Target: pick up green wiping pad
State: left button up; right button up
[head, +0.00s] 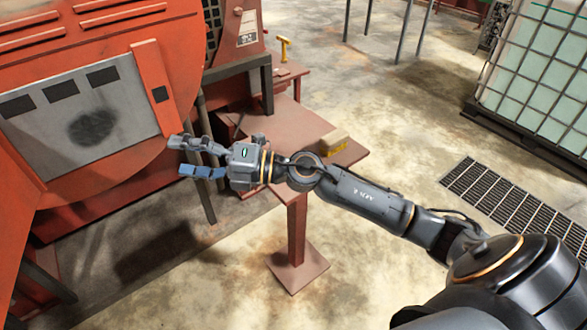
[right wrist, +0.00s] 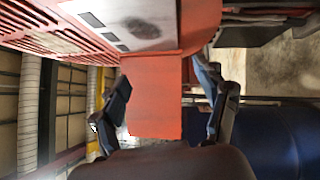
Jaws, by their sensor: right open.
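My right gripper (head: 182,156) is open and empty in front of the red machine, just left of a small red stand table (head: 288,113). Its two fingers also show spread apart in the right wrist view (right wrist: 168,100), with nothing between them. A beige block with a yellow side (head: 337,142) lies on the table, beyond my right forearm. My arm hides part of the tabletop. My left gripper is not in view.
The red machine (head: 180,60) carries a grey panel (head: 65,108) with a dark smudge (head: 92,127). A yellow T-shaped handle (head: 283,47) stands behind the table. A caged tank (head: 545,75) and floor grating (head: 510,205) are at right. The concrete floor between is clear.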

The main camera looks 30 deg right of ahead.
jog(key=d+f+n+g+h, duration=0.6)
jog(key=d+f+n+h, duration=0.1)
jog(key=d, duration=0.3)
jog(key=d+m+h, duration=0.1)
jog(key=d+h, duration=0.7)
jog(key=d, duration=1)
jog(key=shift+g, duration=0.5)
jog(key=x, duration=0.4)
jog(key=p+x, duration=0.1)
jog(key=x, duration=0.3)
jog(key=w+d+x, duration=0.1)
jog(key=x, duration=0.3)
jog(key=shift+w+f+p, duration=0.15)
jog(key=shift+w+p, duration=0.05)
jog(key=shift+p, duration=0.2)
jog(key=shift+w+f, duration=0.15)
jog(key=shift+f, duration=0.3)
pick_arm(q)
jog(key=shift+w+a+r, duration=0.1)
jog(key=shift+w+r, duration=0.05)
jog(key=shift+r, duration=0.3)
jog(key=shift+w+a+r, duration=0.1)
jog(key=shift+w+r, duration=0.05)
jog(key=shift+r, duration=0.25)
